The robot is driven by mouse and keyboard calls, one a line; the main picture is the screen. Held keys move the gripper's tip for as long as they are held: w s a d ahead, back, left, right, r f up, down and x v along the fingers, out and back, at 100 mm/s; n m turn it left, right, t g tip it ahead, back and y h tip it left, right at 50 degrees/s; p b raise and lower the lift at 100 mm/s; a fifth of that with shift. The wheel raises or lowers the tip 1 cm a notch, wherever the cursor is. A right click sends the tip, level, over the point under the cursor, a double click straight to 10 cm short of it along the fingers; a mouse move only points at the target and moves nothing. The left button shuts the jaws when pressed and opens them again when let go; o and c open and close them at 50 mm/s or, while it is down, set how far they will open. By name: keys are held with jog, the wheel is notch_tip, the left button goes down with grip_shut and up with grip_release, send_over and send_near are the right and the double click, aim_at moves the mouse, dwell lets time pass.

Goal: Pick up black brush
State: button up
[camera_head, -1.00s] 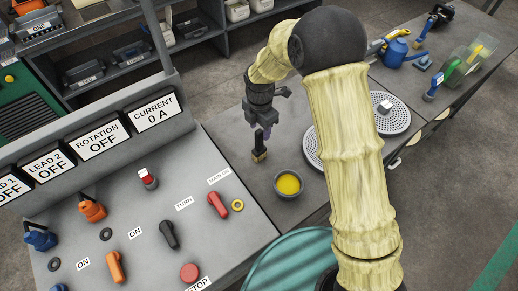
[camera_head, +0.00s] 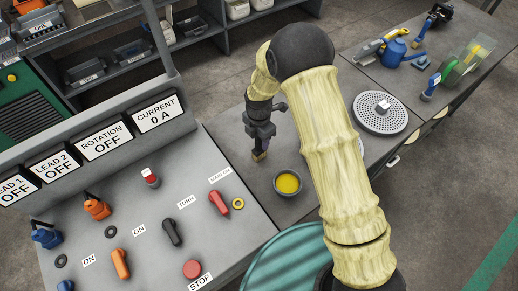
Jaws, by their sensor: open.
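The black brush (camera_head: 260,155) stands upright on the grey table, its tan bristle end down and its dark upper part close under my gripper. My gripper (camera_head: 260,142) points down right above the brush, with its fingers at or around the top of the handle. The fingers are open, and the handle's top is partly hidden by them. I cannot tell whether they touch it.
A grey bowl of yellow stuff (camera_head: 288,184) stands just right of the brush. The control panel (camera_head: 205,250) with knobs and switches lies to the left. A perforated round plate (camera_head: 381,112) and a blue watering can (camera_head: 394,52) are farther right.

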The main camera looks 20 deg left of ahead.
dwell(0.4)
grip_shut()
jog(key=shift+r, duration=0.15)
notch_tip(320, 180, up, 10)
jog(key=b, duration=0.3)
dwell(0.7)
